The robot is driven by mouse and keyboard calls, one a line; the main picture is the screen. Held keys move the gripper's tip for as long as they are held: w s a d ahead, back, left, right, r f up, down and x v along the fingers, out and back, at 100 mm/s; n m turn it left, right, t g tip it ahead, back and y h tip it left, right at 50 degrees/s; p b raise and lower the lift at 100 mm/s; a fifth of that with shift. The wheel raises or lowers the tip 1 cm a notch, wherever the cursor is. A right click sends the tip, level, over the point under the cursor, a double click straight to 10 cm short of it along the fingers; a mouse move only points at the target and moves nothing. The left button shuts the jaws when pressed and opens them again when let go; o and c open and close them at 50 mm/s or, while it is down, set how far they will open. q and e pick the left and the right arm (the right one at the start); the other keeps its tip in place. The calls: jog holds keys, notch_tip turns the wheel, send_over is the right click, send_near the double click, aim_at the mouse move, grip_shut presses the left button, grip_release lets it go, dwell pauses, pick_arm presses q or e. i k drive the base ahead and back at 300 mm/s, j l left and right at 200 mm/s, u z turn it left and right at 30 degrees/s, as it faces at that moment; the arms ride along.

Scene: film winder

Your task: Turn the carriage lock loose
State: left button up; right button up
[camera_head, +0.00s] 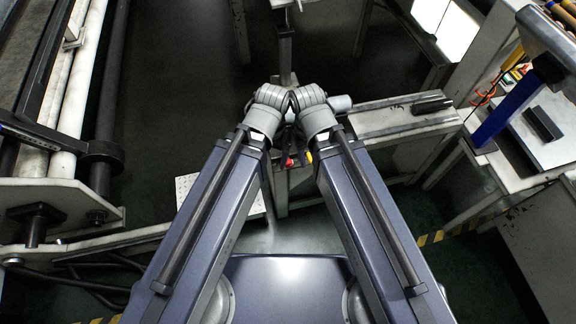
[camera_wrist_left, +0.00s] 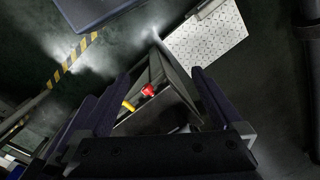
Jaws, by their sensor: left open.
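No part can be surely told as the carriage lock. A black knob-like fitting (camera_head: 35,215) stands on a pale bracket at the left in the head view, well away from both grippers. My left gripper (camera_wrist_left: 160,76) is open and empty in the left wrist view. Between its fingers, beyond them, show a red button (camera_wrist_left: 148,90) and a yellow one (camera_wrist_left: 128,106) on a grey frame. The red button (camera_head: 288,163) also shows in the head view, below my wrists. My two wrists are close together there, and my right gripper's jaws are mostly hidden among dark parts.
Long rollers (camera_head: 76,95) and a pale machine frame (camera_head: 60,195) fill the left side. A grey bench (camera_head: 400,118) lies to the right of my wrists, with a blue post (camera_head: 505,112) farther right. A white patterned plate (camera_wrist_left: 208,40) lies near the floor.

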aim_at(290, 163)
jog(key=k+j+z, duration=0.25)
jog(key=z, duration=0.15)
jog(key=k+j+z, duration=0.3)
jog(key=z, duration=0.15)
jog(key=k+j+z, duration=0.15)
jog(key=k+z, duration=0.25)
jog(key=i, duration=0.05)
